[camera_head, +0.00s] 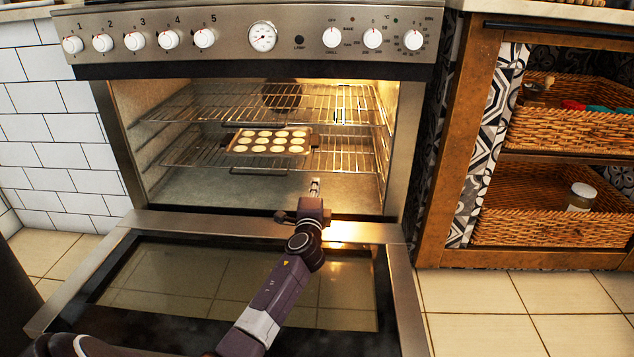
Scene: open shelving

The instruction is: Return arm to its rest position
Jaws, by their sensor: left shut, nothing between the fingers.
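My left arm reaches in from the bottom left over the lowered oven door (180,224). My left gripper (315,184) is shut and empty at the mouth of the open oven, in front of and below the lower rack (345,160). It appears apart from the rack. A baking tray (312,142) with several pale round pieces of dough sits on the lower rack, behind the gripper. My right gripper is not in view.
The upper rack (345,103) is empty. The control panel (290,42) with white knobs is above the opening. Wooden shelving at the right holds an upper wicker basket (570,130) and a lower wicker basket (530,215) with a jar (581,197). The tiled floor (520,310) at right is clear.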

